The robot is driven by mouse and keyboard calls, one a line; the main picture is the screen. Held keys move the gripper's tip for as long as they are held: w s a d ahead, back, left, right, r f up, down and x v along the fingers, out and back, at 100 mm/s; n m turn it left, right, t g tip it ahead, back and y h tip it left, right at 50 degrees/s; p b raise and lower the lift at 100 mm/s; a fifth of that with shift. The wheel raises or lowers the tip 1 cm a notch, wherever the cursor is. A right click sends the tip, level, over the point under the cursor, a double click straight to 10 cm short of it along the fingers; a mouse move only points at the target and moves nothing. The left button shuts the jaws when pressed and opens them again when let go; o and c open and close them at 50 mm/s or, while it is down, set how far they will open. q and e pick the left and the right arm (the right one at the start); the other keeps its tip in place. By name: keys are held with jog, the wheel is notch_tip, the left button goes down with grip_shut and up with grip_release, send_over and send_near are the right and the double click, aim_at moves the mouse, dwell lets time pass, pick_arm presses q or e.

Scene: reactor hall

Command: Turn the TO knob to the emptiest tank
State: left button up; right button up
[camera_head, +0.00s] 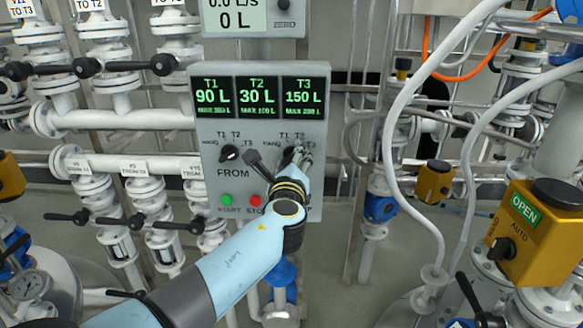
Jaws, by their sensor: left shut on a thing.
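The grey control panel (206,130) hangs in the middle of the view. Its green displays read T1 90 L (212,96), T2 30 L (257,96) and T3 150 L (303,97); the small MAX lines are hard to read. The dark FROM knob (229,153) is at the panel's left. My left gripper (298,155) is at the right-hand dial, shut on the TO knob. The fingers cover most of this knob and its label, so I cannot tell where it points. Marks T1, T2 and T3 show around it. My right gripper is not in view.
A green START button (227,200) and a red STOP button (255,200) sit low on the panel, close to my left arm. A flow display (238,17) is above. Valved white pipes (130,118) stand left; pale hoses and a yellow OPEN/AUTO box (535,235) stand right.

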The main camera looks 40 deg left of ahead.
pick_arm(q)
jog(key=shift+n+b, duration=2.5)
jog(key=shift+n, duration=0.3)
jog(key=o, duration=1.2)
jog(key=shift+c, duration=0.2)
jog(key=v, duration=0.7)
jog(key=shift+s, duration=0.25)
jog(key=shift+d, duration=0.15)
